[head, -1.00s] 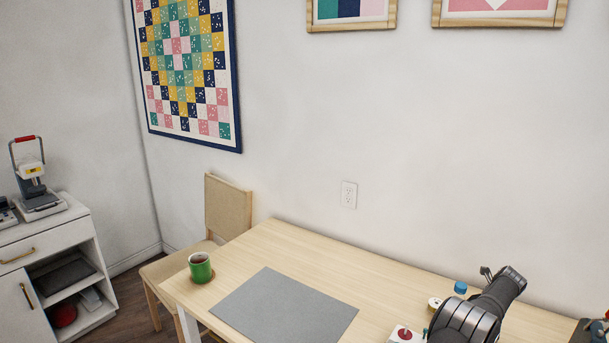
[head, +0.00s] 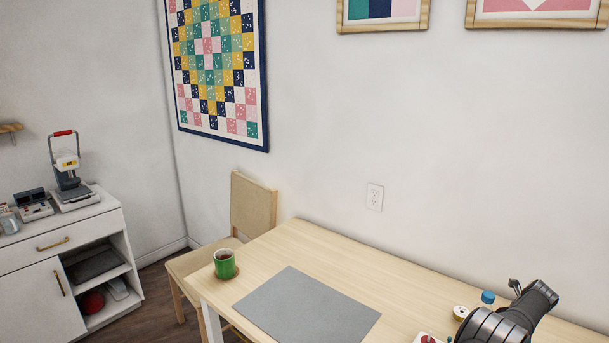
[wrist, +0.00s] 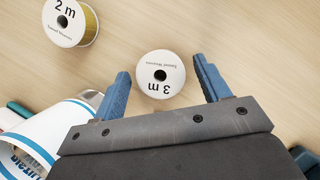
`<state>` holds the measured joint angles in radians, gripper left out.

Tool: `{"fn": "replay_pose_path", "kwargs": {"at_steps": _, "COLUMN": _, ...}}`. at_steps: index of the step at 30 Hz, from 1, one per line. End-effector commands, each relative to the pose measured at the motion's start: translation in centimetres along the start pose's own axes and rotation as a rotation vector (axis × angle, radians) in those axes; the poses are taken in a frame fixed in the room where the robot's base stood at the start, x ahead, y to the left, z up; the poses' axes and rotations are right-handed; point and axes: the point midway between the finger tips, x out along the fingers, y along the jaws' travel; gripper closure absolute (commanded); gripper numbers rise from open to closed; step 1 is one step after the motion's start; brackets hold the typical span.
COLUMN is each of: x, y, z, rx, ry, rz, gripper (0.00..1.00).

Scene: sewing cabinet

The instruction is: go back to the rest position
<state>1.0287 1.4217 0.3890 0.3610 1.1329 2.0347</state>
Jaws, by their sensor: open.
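My gripper (wrist: 165,82) is open in the wrist view, its two blue fingers spread apart. A white spool marked "3 m" (wrist: 161,85) shows between the fingers, on the wooden table; I cannot tell how far above it the fingers are. A second spool, marked "2 m" (wrist: 66,20), with yellow ribbon, is at the upper left, outside the fingers. In the head view, my dark arm reaches in at the lower right over the table (head: 400,292); the fingers are not clear there.
A red-buttoned box (head: 427,339) is near my arm. A chair (head: 253,207) and white cabinet (head: 30,258) stand left. A white-blue printed item (wrist: 50,135) is beside the gripper.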

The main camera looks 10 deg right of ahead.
Motion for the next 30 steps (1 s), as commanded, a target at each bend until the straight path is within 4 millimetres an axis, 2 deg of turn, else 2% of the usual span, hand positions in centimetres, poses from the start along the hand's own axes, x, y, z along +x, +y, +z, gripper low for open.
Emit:
{"fn": "replay_pose_path", "kwargs": {"at_steps": 1, "x": -1.2, "y": -0.1, "z": 0.1, "rx": 0.0, "ry": -0.002, "rz": -0.004, "gripper": 0.31}}
{"fn": "replay_pose_path", "kwargs": {"at_steps": 18, "x": -12.1, "y": -0.1, "z": 0.1, "rx": 0.001, "ry": -0.001, "rz": -0.003, "gripper": 0.31}}
{"fn": "replay_pose_path", "kwargs": {"at_steps": 30, "x": -3.9, "y": 0.0, "z": 0.0, "rx": 0.0, "ry": 0.001, "rz": 0.001, "gripper": 0.31}}
